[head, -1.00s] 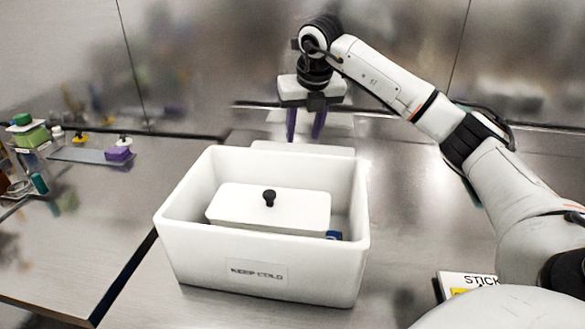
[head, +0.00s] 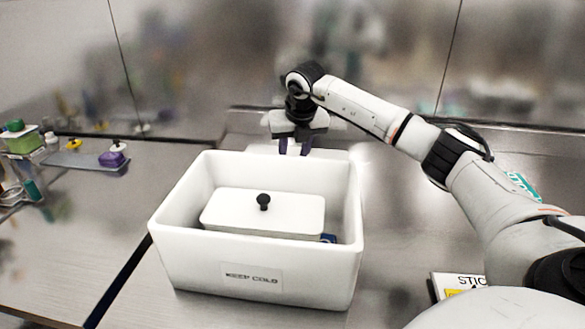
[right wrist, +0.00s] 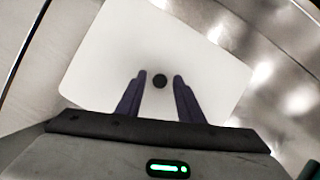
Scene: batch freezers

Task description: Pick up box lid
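A white box lid lies flat on the steel counter behind the white box (head: 330,265). In the head view only a strip of the box lid (head: 336,153) shows past the box's back rim. My right gripper (head: 294,148) is over the lid, pointing down. My left gripper is out of view.
The open box, labelled "KEEP COLD", holds a smaller white lidded container (head: 240,212) with a black knob. A blue item (head: 328,238) sits beside it. A tray (head: 75,160) with small items is at left.

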